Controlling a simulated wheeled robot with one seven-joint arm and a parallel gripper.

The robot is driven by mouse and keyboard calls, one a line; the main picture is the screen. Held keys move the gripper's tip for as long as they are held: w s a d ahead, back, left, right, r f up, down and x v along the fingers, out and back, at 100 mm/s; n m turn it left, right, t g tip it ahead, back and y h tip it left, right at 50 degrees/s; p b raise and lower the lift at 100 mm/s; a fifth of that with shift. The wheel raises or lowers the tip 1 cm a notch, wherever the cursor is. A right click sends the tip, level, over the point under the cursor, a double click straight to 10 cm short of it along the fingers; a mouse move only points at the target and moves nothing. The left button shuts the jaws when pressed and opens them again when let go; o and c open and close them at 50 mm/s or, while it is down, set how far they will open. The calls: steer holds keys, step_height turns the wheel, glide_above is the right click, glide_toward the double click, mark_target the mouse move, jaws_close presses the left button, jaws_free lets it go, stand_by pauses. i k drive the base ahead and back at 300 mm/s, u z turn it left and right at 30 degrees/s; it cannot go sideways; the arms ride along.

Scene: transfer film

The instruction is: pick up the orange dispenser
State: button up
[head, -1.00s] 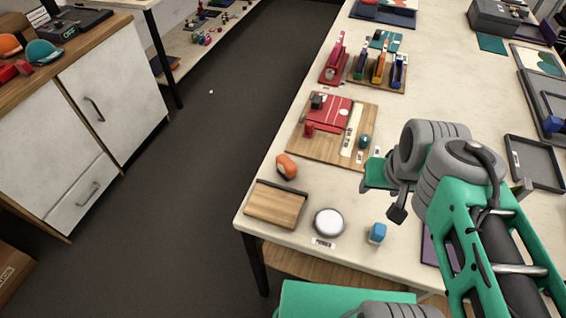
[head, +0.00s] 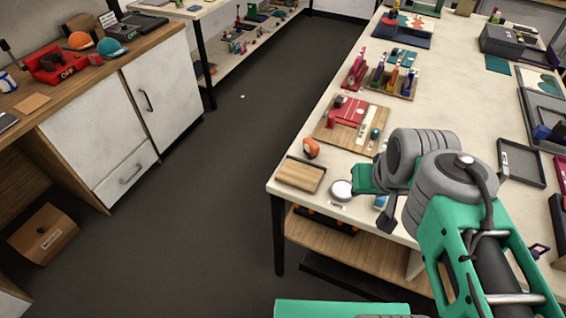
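The orange dispenser (head: 311,148) is a small rounded orange item with a dark middle. It sits near the left edge of the white table, behind a wooden tray (head: 302,173). My gripper (head: 364,180) is at the end of my green and grey arm, over the table's near part, to the right of the dispenser and apart from it.
A board with red parts (head: 346,112) lies behind the dispenser. Open floor (head: 225,165) separates the table from a left cabinet (head: 125,140).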

mark_target(312, 150)
steer(key=u, duration=0.85)
steer(key=k, duration=1.1)
steer(key=u, duration=0.9)
steer(key=i, duration=1.15)
steer(key=z, duration=0.7)
steer(key=i, duration=1.15)
steer(key=z, duration=0.65)
